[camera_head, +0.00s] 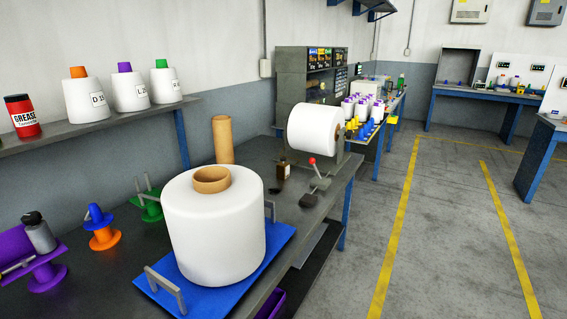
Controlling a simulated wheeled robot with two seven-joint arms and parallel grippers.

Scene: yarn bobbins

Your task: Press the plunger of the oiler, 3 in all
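Neither of my grippers is in view. I cannot tell for certain which item is the oiler. A small dark brown bottle (283,170) with a narrow dark top stands upright on the workbench, right of the cardboard tube. No plunger can be made out clearly on either one.
A large white yarn bobbin (214,235) stands on a blue tray (275,257) with metal handles. Beyond are a cardboard tube (223,139), a horizontal white bobbin (314,128) and a red-knobbed lever (312,162). An orange holder (103,237) stands left. The floor at right is clear.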

